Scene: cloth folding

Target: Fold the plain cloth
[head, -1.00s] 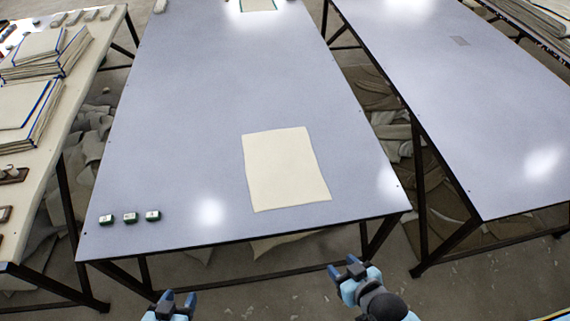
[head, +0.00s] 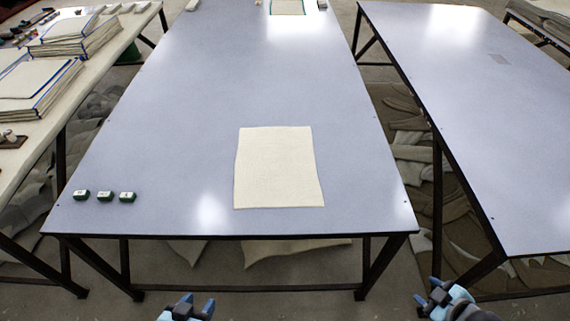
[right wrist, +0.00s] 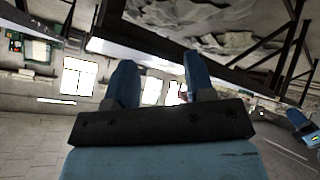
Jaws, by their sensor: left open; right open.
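The plain cloth (head: 278,168) is cream and lies flat and unfolded on the blue-grey table (head: 180,130), close to its front edge. My left gripper (head: 195,304) is open and empty, in front of the table's edge and left of the cloth. My right gripper (head: 430,293) is open and empty, in front of the table near its right front corner. In the right wrist view its two blue fingers (right wrist: 156,84) stand apart with nothing between them. Neither gripper touches the cloth.
Three small green-and-white blocks (head: 104,196) sit at the table's left front. A blue-edged cloth (head: 287,7) lies at the far end. A side table at left holds stacks of cloths (head: 75,35). Another table (head: 470,100) stands at right across a gap. The tabletop around the cloth is clear.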

